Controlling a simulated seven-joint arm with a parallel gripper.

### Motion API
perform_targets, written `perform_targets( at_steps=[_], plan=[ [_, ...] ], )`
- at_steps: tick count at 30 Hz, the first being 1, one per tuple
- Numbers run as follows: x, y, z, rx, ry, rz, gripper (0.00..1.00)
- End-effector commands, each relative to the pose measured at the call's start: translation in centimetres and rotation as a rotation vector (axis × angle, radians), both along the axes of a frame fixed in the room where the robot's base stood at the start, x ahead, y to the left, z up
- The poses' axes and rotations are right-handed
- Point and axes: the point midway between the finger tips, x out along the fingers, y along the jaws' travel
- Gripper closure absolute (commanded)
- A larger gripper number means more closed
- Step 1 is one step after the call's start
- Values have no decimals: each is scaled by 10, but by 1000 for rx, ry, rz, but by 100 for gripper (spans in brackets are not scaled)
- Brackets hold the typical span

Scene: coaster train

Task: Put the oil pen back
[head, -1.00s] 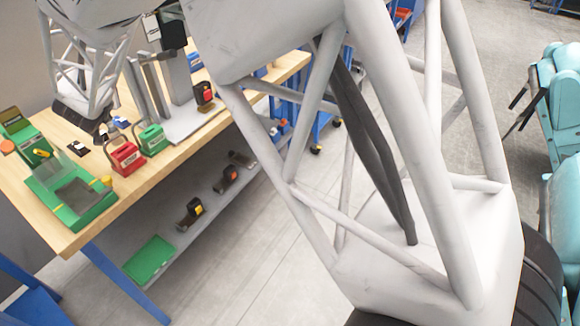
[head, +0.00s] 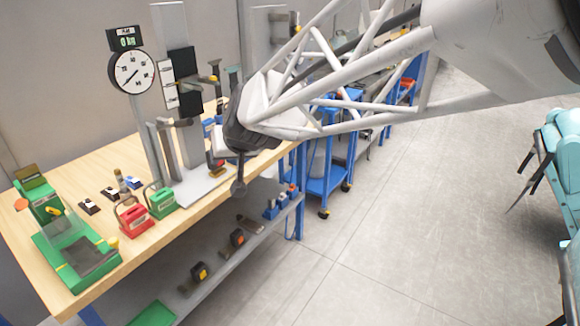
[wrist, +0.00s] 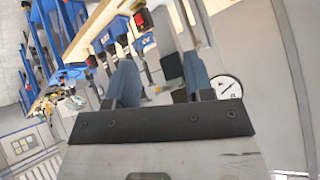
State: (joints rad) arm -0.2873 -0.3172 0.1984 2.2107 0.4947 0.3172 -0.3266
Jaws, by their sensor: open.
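I cannot pick out the oil pen with certainty in either view. A small slim upright item (head: 120,181) stands on the bench behind the red box, too small to identify. My gripper (wrist: 160,82) shows in the wrist view with its two blue fingers apart and nothing visibly held between them. In the head view my arm reaches in from the upper right, and its dark end is in front of the bench's front edge, right of the press stand. The fingers are not clear there.
On the wooden bench (head: 75,288) are a green tray station (head: 55,262), a red box (head: 134,221), a green box (head: 162,203) and a dial gauge (head: 132,72) on a stand. A lower shelf (head: 215,283) holds several small tools. Blue carts (head: 325,180) stand behind.

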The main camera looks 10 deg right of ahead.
Motion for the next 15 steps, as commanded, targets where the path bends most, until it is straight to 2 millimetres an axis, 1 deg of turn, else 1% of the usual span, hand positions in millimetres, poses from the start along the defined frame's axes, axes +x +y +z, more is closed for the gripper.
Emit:
perform_targets(
  at_steps=[1, 3, 8, 9, 11, 12, 15],
  plan=[
    [-17, -18, 0, -12, 26, -7, 52],
    [-39, -38, -3, -32, 69, -15, 52],
    [-94, -84, -12, -86, 173, -45, 52],
    [-108, -95, -15, -101, 201, -55, 52],
    [-129, -111, -20, -123, 240, -75, 52],
    [-144, -122, -23, -140, 267, -89, 52],
    [-180, -147, -31, -179, 336, -128, 52]
  ],
)
